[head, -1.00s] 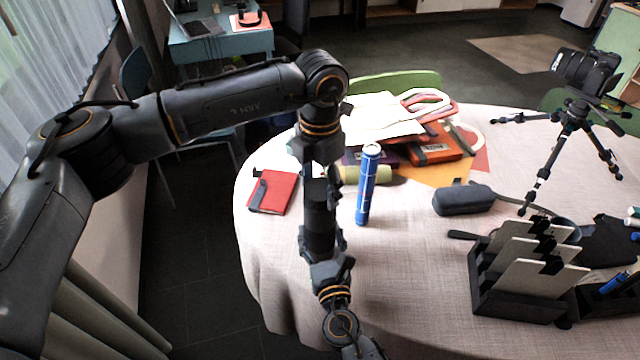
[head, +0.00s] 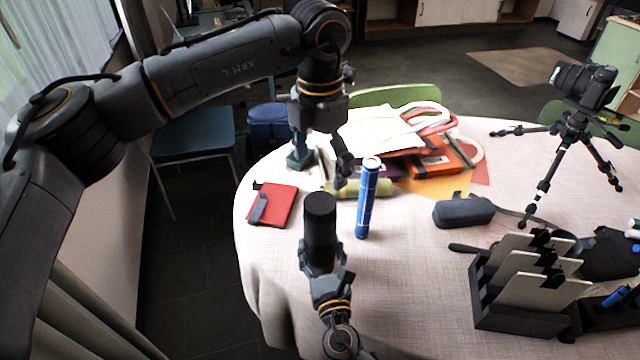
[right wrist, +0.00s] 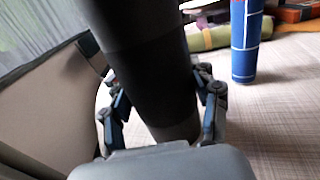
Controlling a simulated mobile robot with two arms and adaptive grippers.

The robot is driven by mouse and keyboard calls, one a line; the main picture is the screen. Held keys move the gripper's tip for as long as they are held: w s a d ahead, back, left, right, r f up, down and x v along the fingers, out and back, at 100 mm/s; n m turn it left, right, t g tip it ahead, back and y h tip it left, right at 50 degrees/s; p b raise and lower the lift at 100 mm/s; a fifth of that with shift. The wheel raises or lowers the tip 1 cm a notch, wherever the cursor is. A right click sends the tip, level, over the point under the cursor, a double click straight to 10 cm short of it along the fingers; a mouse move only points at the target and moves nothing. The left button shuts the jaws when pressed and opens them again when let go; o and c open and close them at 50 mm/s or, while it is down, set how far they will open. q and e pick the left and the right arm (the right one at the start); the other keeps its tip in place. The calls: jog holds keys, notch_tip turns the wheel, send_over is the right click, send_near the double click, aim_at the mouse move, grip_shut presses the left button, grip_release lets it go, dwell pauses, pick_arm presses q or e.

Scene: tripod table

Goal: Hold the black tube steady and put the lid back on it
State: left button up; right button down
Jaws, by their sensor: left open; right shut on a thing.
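The black tube (head: 320,240) stands nearly upright above the left front part of the table. My right gripper (head: 320,268) is shut around its lower part; the right wrist view shows the fingers on both sides of the tube (right wrist: 145,65). The tube's top end (head: 320,203) looks dark and closed, and no separate lid lies in view. A cap there is hard to tell from the body. My left gripper (head: 322,160) is open and empty, above and behind the tube's top, apart from it.
A blue tube (head: 367,200) stands close to the right of the black tube. A red notebook (head: 273,205) lies to the left. Papers and folders (head: 385,132) lie behind. A dark case (head: 463,212), a black file rack (head: 520,315) and a camera tripod (head: 560,150) are to the right.

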pick_arm(q)
jog(key=shift+r, duration=1.5)
pick_arm(e)
jog(key=shift+c, duration=1.4)
grip_release()
jog(key=s, duration=0.4)
jog(key=s+d, duration=0.1)
jog(key=s, duration=0.3)
jog(key=s+d, duration=0.1)
jog(key=s, duration=0.2)
jog(key=shift+s+d, duration=0.15)
jog(key=shift+s, duration=0.25)
